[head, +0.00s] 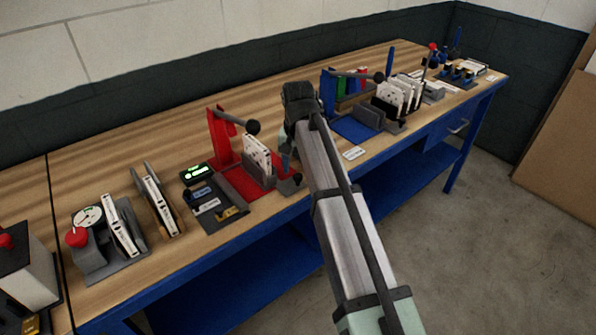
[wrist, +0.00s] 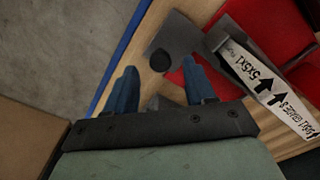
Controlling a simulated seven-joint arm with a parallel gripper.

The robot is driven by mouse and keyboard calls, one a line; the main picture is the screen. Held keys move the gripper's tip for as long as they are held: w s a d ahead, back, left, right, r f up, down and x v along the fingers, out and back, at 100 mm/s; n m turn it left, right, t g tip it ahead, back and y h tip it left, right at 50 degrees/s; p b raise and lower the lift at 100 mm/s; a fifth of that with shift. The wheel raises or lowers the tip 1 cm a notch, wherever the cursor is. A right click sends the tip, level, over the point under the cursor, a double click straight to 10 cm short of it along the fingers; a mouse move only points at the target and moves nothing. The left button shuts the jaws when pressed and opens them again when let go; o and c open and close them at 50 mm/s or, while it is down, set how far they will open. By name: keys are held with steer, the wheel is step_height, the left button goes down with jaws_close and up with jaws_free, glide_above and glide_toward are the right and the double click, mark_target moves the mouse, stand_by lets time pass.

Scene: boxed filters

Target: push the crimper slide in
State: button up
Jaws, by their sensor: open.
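The red crimper (head: 222,150) stands on the bench with a lever ending in a black ball. A white boxed filter (head: 257,152) stands upright in its grey holder; in the wrist view its printed face (wrist: 262,78) is at the right. The grey slide (wrist: 185,38) sticks out toward the bench's front edge, with a black round knob (wrist: 160,60) on it. The knob also shows in the head view (head: 297,179). My gripper (wrist: 158,72) is open, its blue fingers on either side of the knob in the wrist view. Contact cannot be told.
Left of the crimper are a dark tray (head: 212,207) and a green-lit display (head: 197,172). A blue station (head: 355,130) with more boxes stands to the right. The bench's blue front edge (head: 190,275) runs close by; the floor in front is clear.

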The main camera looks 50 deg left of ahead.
steer(key=shift+f, duration=1.2)
jaws_close()
